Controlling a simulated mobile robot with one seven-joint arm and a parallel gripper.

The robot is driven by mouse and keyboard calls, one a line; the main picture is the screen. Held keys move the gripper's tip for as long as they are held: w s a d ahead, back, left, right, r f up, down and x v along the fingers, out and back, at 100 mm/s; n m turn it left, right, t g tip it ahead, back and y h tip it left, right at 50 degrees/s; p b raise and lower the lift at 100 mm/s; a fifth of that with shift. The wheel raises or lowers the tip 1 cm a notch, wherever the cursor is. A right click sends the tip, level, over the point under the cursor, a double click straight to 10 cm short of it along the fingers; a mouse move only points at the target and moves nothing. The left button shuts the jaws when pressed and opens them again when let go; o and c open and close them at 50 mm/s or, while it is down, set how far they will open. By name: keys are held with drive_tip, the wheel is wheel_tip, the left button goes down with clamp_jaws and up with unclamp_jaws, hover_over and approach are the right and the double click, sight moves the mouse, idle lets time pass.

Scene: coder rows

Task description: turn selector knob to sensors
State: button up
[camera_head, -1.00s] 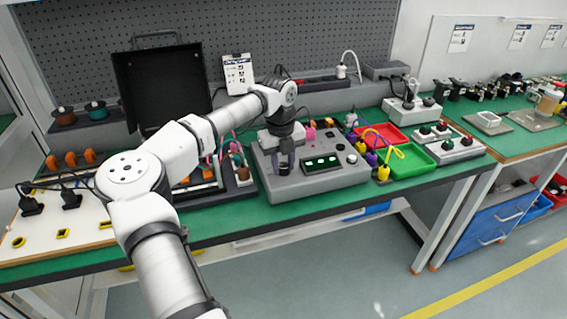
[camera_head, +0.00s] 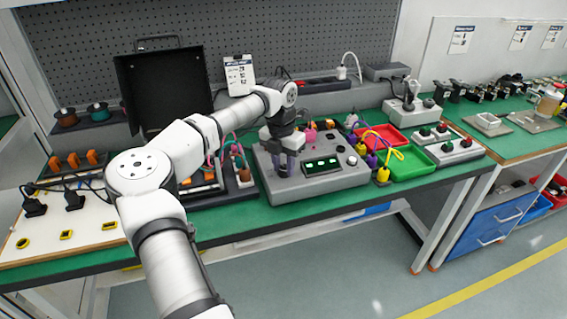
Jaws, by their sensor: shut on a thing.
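The grey control box (camera_head: 330,182) stands on the green bench, with a lit green display (camera_head: 321,165) on its sloped face. The selector knob (camera_head: 283,171) is a small dark knob at the left of the box, mostly hidden by my gripper. My gripper (camera_head: 284,165) points down over the left part of the box and is shut on the knob. The knob's pointer and its labels, including sensors, are too small or hidden to read.
Red (camera_head: 386,137) and green (camera_head: 409,162) trays with coloured plugs lie right of the box. An open black case (camera_head: 165,88) stands behind my arm. A cable rack (camera_head: 241,172) is close on the box's left. The box's front right is clear.

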sight(283, 166)
drive_tip(key=m+p, duration=0.1)
drive_tip(key=m, duration=0.6)
drive_tip(key=shift+w+r, duration=0.1)
idle(0.5)
drive_tip(key=o, duration=1)
drive_tip(key=r, duration=0.4)
drive_tip(key=r+b, duration=0.1)
drive_tip(key=r, duration=0.8)
drive_tip(key=shift+w+a+r+b, duration=0.1)
drive_tip(key=shift+w+r+b, duration=0.2)
drive_tip(key=shift+r+b, duration=0.1)
